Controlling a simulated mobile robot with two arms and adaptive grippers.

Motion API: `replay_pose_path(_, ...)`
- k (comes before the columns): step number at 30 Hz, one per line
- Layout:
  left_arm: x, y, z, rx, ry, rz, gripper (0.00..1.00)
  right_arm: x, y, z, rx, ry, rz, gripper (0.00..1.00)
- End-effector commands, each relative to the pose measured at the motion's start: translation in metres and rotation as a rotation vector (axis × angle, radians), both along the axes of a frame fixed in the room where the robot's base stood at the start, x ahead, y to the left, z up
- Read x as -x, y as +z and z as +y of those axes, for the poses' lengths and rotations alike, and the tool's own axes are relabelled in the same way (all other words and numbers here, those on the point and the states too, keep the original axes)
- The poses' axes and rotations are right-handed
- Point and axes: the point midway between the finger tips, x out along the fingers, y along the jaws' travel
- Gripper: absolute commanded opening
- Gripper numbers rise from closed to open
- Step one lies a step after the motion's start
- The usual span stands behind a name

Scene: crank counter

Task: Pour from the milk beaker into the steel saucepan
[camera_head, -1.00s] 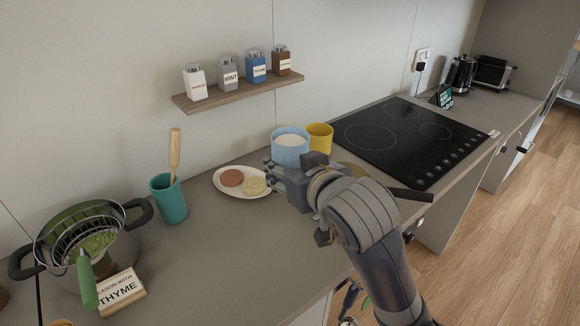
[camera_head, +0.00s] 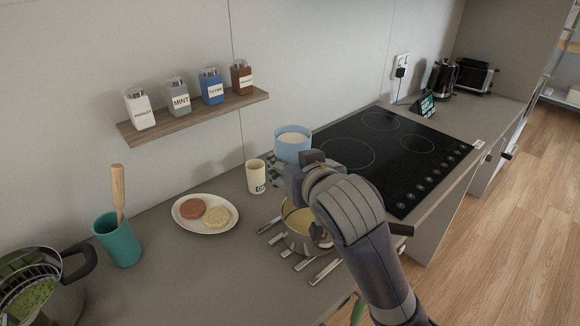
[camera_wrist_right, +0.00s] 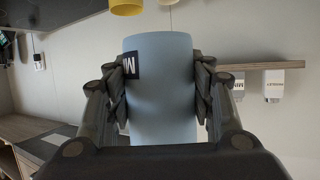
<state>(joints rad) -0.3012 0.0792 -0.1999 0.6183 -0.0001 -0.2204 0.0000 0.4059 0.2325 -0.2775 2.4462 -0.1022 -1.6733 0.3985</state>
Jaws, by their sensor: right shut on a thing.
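The light blue milk beaker (camera_head: 293,149) is upright with white milk at its top. My right gripper (camera_head: 283,172) is shut on it, and in the right wrist view the fingers clasp the beaker (camera_wrist_right: 165,95) from both sides, beside its dark, partly readable label. The beaker is apart from the pan. My left gripper is not in view.
A cream cup (camera_head: 256,178) and a plate (camera_head: 183,222) with two round foods are left of the pan. A teal holder (camera_head: 117,242) and a pot (camera_head: 72,291) stand farther left. The black cooktop (camera_head: 400,145) is behind right. A yellow mug (camera_wrist_right: 126,7) shows in the wrist view.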

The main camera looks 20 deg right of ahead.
Motion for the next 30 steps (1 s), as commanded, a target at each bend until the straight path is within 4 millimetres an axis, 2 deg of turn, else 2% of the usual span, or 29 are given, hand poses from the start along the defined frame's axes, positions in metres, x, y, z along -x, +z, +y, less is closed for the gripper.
replay_pose_path(8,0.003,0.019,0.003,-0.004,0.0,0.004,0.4,-0.04,-0.01,-0.039,0.003,-0.206,0.004,0.14)
replay_pose_path(15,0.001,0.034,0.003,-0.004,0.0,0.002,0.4,-0.068,-0.031,-0.075,0.006,-0.386,0.005,0.14)
replay_pose_path(24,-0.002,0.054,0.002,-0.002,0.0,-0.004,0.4,-0.089,-0.067,-0.112,0.008,-0.566,0.007,0.14)
replay_pose_path(30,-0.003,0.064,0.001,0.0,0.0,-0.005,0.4,-0.095,-0.09,-0.125,0.01,-0.634,0.006,0.14)
